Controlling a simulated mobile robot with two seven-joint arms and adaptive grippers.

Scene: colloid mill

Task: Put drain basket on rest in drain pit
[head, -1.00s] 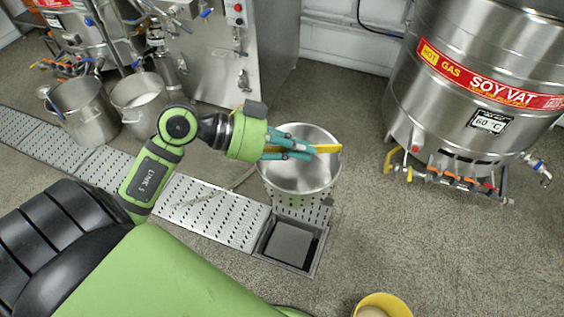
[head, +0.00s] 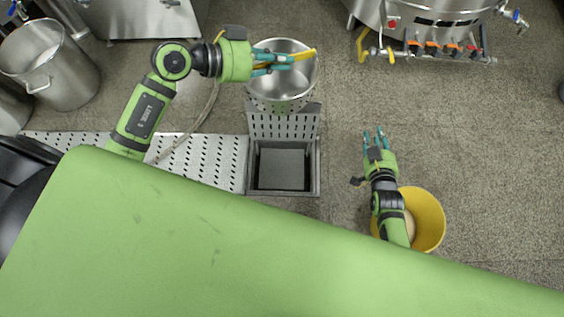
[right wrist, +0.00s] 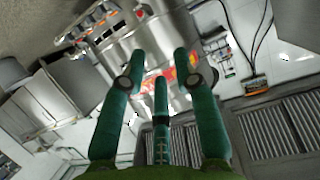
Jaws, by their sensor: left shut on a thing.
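The drain basket (head: 282,92) is a round steel basket with holes low in its wall and a yellow handle (head: 303,56). My left gripper (head: 278,62) is shut on the handle, over the basket's mouth. The drain pit (head: 283,168) is a square dark opening with a metal rim, nearer to me than the basket. The basket appears over the perforated plate behind the pit; I cannot tell its height. The rest inside the pit is not clearly distinguishable. My right gripper (head: 374,138) is open and empty, right of the pit; its spread fingers show in the right wrist view (right wrist: 160,75).
A yellow bucket (head: 430,218) stands beside my right forearm. Perforated drain covers (head: 205,160) run left from the pit, with a hose across them. Steel pots (head: 60,75) stand at left. A vat with valves (head: 430,47) stands at the back right.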

